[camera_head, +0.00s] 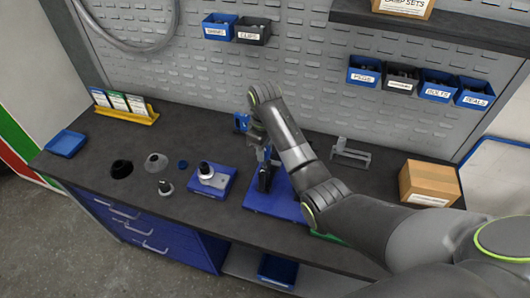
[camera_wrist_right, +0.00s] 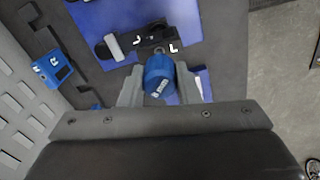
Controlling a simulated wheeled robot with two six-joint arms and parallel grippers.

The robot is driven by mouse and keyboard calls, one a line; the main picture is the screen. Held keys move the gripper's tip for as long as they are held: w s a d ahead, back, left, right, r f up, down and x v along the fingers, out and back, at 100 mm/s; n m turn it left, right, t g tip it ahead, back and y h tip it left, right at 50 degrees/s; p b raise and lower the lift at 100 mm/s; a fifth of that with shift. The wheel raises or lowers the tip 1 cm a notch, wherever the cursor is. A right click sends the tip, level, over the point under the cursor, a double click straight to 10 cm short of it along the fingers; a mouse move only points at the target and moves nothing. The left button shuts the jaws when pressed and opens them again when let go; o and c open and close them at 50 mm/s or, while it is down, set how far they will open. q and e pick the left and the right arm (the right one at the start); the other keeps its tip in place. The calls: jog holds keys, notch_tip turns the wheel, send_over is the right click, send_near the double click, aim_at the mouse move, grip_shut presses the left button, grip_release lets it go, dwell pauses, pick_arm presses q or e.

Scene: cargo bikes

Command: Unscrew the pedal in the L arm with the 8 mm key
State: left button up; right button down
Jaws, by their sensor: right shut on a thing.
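My right gripper (camera_head: 262,148) is over the blue work plate (camera_head: 268,205) in the head view. In the right wrist view its jaws (camera_wrist_right: 160,88) are shut on the blue handle of the 8 mm key (camera_wrist_right: 158,80). The key's far end points toward the dark crank arm marked L (camera_wrist_right: 172,48). I cannot tell whether its tip sits in the arm's hole. A grey and black part, likely the pedal (camera_wrist_right: 113,46), lies left of the L mark, beside the arm. In the head view my gripper covers the key. My left gripper is not in view.
A blue block marked R (camera_wrist_right: 52,68) stands toward the wall. A blue tray with a metal part (camera_head: 212,180), a cardboard box (camera_head: 430,183) and a grey metal bracket (camera_head: 350,153) stand on the bench.

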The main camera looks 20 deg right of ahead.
jog(key=shift+s+f+m, duration=0.2)
jog(key=shift+f+m, duration=0.05)
jog(key=shift+m, duration=0.15)
jog(key=m, duration=0.3)
jog(key=shift+m, duration=1.7)
jog(key=shift+w+r, duration=0.15)
jog(key=shift+r, duration=0.05)
jog(key=shift+w+r, duration=0.15)
jog(key=shift+r, duration=0.25)
